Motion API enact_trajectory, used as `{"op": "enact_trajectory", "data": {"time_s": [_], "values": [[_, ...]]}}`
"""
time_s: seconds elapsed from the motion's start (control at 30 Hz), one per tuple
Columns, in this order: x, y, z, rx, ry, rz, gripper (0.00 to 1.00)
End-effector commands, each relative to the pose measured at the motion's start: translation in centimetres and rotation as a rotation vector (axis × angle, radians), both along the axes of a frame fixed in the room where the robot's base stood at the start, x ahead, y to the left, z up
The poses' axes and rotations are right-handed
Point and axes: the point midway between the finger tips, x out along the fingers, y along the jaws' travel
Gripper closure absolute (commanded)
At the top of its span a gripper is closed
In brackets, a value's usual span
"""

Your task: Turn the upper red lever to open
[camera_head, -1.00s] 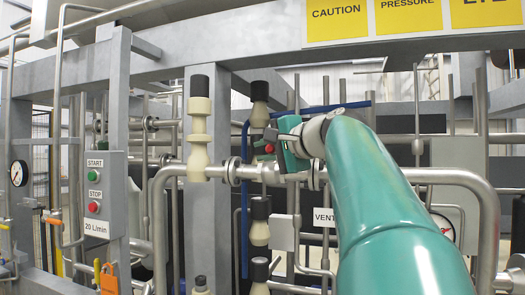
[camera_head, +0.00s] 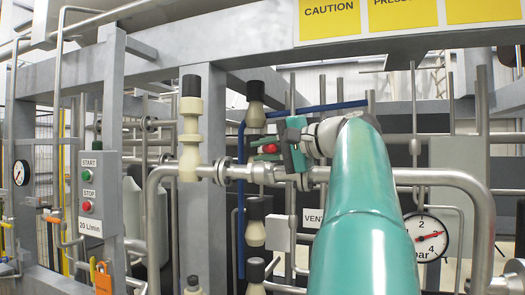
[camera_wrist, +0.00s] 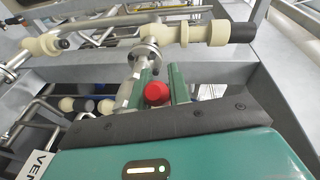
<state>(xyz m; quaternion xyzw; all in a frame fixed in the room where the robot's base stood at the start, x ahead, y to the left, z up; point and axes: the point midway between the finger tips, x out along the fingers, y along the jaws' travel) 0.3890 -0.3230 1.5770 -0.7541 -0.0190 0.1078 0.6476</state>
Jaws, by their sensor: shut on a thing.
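The upper red lever (camera_head: 269,149) sits on the horizontal steel pipe line, to the right of the upper cream-and-black valve fitting. In the wrist view its rounded red end (camera_wrist: 157,93) shows between the two green fingers. My gripper (camera_head: 282,150) is shut on it, with the fingers on either side. The wrist view shows my gripper (camera_wrist: 158,86) close to the pipe and flange. Most of the lever and its joint with the valve are hidden by the fingers.
A pressure gauge (camera_head: 426,238) stands right of my arm. A START/STOP box (camera_head: 100,195) is at the left. A grey upright (camera_head: 203,225) and several pipes crowd the gripper. Yellow caution signs (camera_head: 330,20) hang on the beam above. A VENT label (camera_head: 313,218) is below.

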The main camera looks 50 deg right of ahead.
Motion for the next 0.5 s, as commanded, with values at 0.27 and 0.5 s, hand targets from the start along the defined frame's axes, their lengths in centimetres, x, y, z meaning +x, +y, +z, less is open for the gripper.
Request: {"op": "enact_trajectory", "data": {"time_s": [0.27,0.5], "values": [[-0.25,-0.77,-0.08,-0.001,0.002,0.137,1.0],[-0.34,-0.83,-0.01,-0.001,0.0,0.201,1.0]]}}
